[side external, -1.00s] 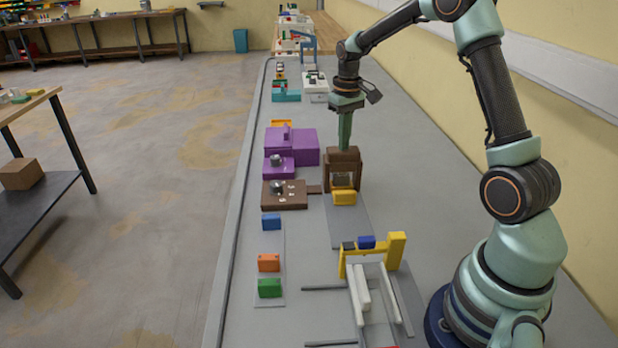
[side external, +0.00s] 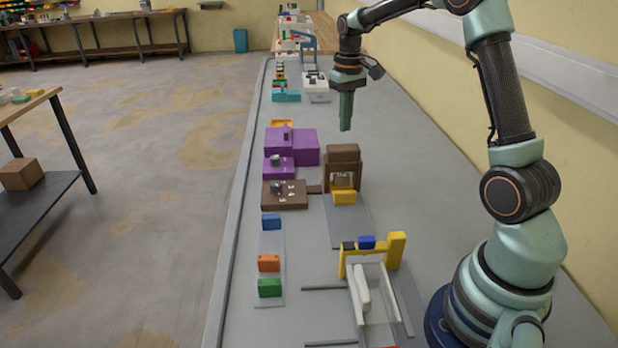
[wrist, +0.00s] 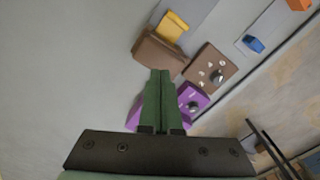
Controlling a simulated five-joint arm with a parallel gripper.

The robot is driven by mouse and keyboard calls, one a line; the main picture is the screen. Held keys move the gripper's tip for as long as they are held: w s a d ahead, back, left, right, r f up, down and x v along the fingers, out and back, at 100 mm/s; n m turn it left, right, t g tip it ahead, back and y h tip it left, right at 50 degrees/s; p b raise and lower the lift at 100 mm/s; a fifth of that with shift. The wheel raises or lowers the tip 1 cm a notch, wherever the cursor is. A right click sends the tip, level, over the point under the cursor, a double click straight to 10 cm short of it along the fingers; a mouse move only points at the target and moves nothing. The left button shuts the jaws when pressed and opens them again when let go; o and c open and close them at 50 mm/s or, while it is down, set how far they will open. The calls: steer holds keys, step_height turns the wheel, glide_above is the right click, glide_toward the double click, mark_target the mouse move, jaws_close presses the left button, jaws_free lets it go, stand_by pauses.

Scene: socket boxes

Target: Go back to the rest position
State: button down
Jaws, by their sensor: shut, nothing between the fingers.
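My gripper (side external: 346,112) hangs pointing down in the air above the bench, with its green fingers shut and nothing between them. It is above and apart from the brown box frame (side external: 343,154), which stands behind a yellow block (side external: 344,198). In the wrist view my gripper (wrist: 160,78) covers part of the purple box, and the brown frame (wrist: 158,54) and yellow block (wrist: 173,26) lie beyond the fingertips.
A brown box with a knob (side external: 284,195) and purple boxes (side external: 305,147) stand left of the brown frame. Blue (side external: 271,222), orange (side external: 268,263) and green (side external: 270,288) blocks sit on a strip. A white trough with a yellow arch (side external: 396,250) stands in front. Bench right of the gripper is clear.

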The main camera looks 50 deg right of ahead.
steer(key=s+a+r+n+t, duration=0.1)
steer(key=s+a+r, duration=0.25)
steer(key=a, duration=0.25)
steer(key=s+a+r+n+t, duration=0.1)
steer(key=s+a+r+t, duration=0.1)
steer(key=a+r, duration=0.25)
steer(key=s+a+f+n+t, duration=0.1)
steer(key=s+a+t, duration=0.1)
steer(key=s+a, duration=0.6)
steer(key=shift+s+a+t, duration=0.3)
steer(key=shift+s, duration=0.25)
